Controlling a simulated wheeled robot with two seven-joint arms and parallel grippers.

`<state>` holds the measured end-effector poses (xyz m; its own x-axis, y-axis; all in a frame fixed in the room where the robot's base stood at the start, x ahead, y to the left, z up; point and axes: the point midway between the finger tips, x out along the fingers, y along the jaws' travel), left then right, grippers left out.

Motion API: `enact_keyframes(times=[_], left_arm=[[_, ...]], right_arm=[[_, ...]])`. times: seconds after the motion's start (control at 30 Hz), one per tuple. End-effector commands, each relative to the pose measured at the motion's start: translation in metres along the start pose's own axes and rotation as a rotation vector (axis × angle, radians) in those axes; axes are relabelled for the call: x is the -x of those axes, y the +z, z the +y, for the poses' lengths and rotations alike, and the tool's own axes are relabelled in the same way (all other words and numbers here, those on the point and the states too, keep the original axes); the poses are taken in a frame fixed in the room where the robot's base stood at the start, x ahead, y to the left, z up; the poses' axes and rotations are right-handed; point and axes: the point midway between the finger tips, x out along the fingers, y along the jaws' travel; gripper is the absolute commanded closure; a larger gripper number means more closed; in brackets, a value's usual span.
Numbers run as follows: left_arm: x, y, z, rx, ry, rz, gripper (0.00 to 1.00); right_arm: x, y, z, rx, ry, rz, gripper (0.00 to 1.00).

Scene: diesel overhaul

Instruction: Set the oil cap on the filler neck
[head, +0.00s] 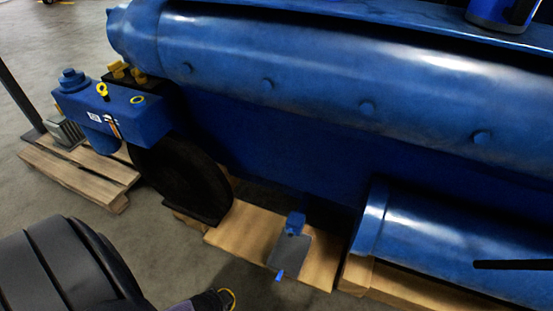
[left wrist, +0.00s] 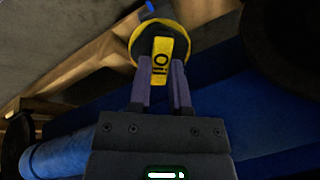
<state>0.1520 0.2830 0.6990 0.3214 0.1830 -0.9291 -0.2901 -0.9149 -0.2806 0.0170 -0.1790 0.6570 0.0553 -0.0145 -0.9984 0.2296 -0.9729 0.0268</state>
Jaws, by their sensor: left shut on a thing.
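The oil cap (left wrist: 161,58) is round and dark with a yellow rim and a yellow grip bar marked "Oil". My left gripper (left wrist: 163,80) is shut on the grip bar, with one purple finger on each side. In the head view the oil cap (head: 231,298) shows only as a yellow edge at the bottom, beside my left gripper (head: 217,298). A blue housing (head: 125,117) at the upper left carries a yellow ring (head: 137,100) on its top, which looks like the filler neck. The held cap is well apart from it, lower and to the right. My right gripper is not in view.
A yellow loop (head: 102,90) stands up from the same housing. A dark wheel (head: 185,178) and the large blue engine (head: 290,75) are beside it. Wooden pallets (head: 75,178) lie on the floor. Bare floor (head: 130,235) is free between my body and the engine.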

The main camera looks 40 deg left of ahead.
Motion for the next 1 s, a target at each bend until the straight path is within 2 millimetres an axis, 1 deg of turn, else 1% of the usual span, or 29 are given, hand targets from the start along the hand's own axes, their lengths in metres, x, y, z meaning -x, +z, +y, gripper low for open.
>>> enact_keyframes(times=[0.03,0.07,0.1,0.13,0.17,0.2,0.27,0.3,0.37,0.4,0.47,0.5,0.57,0.6,0.67,0.7,0.77,0.8,0.87,0.9,1.0], left_arm=[[-0.002,-0.025,-0.004,0.018,-0.006,0.005,1.00],[-0.003,-0.040,-0.007,0.034,-0.011,0.002,1.00],[-0.002,-0.062,-0.010,0.052,-0.015,-0.002,1.00],[-0.002,-0.079,-0.012,0.066,-0.020,-0.007,1.00],[0.000,-0.097,-0.014,0.083,-0.024,-0.009,1.00],[0.003,-0.122,-0.017,0.103,-0.030,-0.015,1.00],[0.011,-0.161,-0.020,0.134,-0.038,-0.024,1.00],[0.019,-0.187,-0.021,0.152,-0.043,-0.029,1.00],[0.032,-0.223,-0.021,0.178,-0.050,-0.038,1.00],[0.043,-0.245,-0.021,0.193,-0.055,-0.043,1.00],[0.060,-0.276,-0.019,0.211,-0.060,-0.050,1.00],[0.073,-0.293,-0.017,0.221,-0.062,-0.053,1.00],[0.093,-0.318,-0.013,0.232,-0.065,-0.058,1.00],[0.107,-0.332,-0.010,0.238,-0.067,-0.060,1.00],[0.130,-0.350,-0.004,0.244,-0.069,-0.062,1.00],[0.146,-0.360,0.000,0.246,-0.069,-0.063,1.00],[0.172,-0.371,0.007,0.248,-0.070,-0.062,1.00],[0.190,-0.375,0.011,0.247,-0.072,-0.063,1.00],[0.215,-0.374,0.015,0.249,-0.073,-0.066,1.00],[0.229,-0.371,0.017,0.253,-0.075,-0.069,1.00],[0.258,-0.357,0.015,0.266,-0.079,-0.075,1.00]], right_arm=[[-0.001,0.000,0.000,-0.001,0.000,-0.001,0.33],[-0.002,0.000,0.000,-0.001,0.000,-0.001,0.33],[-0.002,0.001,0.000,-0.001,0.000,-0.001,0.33],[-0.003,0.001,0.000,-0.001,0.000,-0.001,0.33],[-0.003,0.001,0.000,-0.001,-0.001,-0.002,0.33],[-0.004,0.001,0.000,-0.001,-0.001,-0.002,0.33],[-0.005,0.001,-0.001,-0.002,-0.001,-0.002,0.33],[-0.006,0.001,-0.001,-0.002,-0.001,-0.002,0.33],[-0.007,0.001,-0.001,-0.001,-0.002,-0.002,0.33],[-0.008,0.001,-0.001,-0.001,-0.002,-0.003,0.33],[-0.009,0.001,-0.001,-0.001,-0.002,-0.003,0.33],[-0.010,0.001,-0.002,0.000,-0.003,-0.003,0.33],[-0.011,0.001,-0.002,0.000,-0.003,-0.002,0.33],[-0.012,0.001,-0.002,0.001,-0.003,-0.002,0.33],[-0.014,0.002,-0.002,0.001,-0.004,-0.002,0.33],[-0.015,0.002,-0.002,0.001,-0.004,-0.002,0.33],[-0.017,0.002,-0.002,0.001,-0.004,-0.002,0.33],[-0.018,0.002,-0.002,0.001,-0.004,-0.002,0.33],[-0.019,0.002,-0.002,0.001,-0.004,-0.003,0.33],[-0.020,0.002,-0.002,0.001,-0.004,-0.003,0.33],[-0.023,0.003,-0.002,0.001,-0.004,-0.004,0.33]])
